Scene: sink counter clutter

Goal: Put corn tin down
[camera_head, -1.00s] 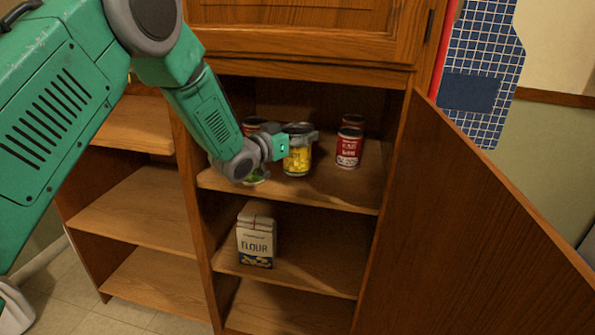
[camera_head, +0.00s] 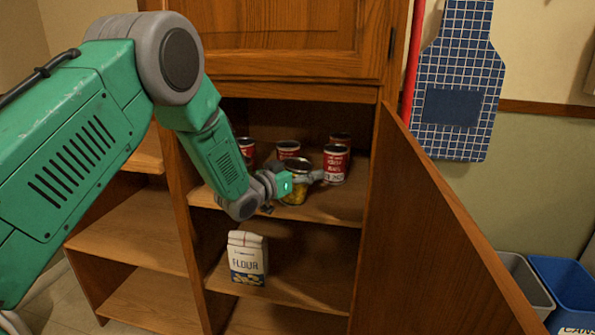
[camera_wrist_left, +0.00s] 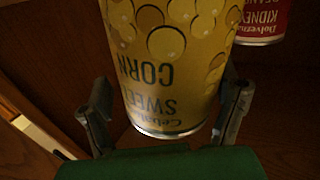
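The corn tin (camera_head: 296,194), yellow with a metal lid, stands upright on the upper shelf (camera_head: 330,211) of the open cupboard, near the front. My left gripper (camera_head: 303,181) reaches in from the left with one finger on each side of it. In the left wrist view the corn tin (camera_wrist_left: 170,60) fills the middle, its label upside down. The left gripper's fingers (camera_wrist_left: 168,105) look spread, with a thin gap at the left finger; contact at the right finger is hard to tell. My right gripper is out of view.
Red tins stand behind the corn tin: one at the left (camera_head: 246,150), one behind (camera_head: 288,149), and two at the right, the nearer a kidney beans tin (camera_head: 335,164). A flour bag (camera_head: 247,258) stands on the shelf below. The open door (camera_head: 420,230) bounds the right side.

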